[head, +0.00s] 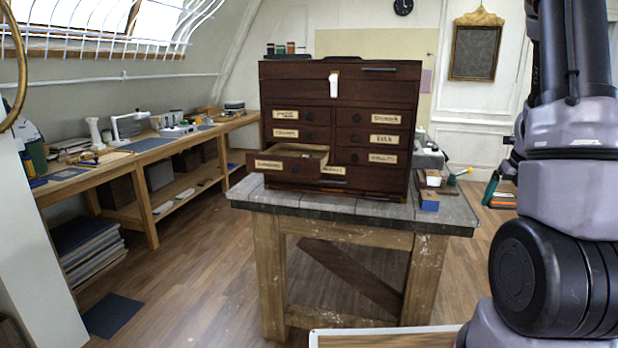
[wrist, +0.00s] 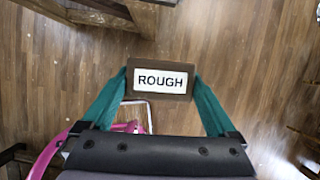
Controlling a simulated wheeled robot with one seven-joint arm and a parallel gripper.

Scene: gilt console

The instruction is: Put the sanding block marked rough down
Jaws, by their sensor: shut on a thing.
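In the wrist view, my gripper (wrist: 160,78) is shut on a brown block (wrist: 131,80) with a white label reading ROUGH. One teal finger presses on each side of it. The block is held in the air, with the wood floor visible beyond it. The held block is not clearly visible in the head view. In the head view, a dark wood drawer cabinet (head: 290,90) stands on a workbench (head: 450,216). Its lower left drawer (head: 268,166), with a label that seems to read SANDING, is pulled open; its contents are hard to make out.
A small blue-sided block (head: 429,204) and a white cup (head: 434,178) are on the bench's right end. A long side bench (head: 150,152) with tools runs along the left wall. In the wrist view, a pink curved bar (wrist: 48,155) is at lower left. The bench's front strip is clear.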

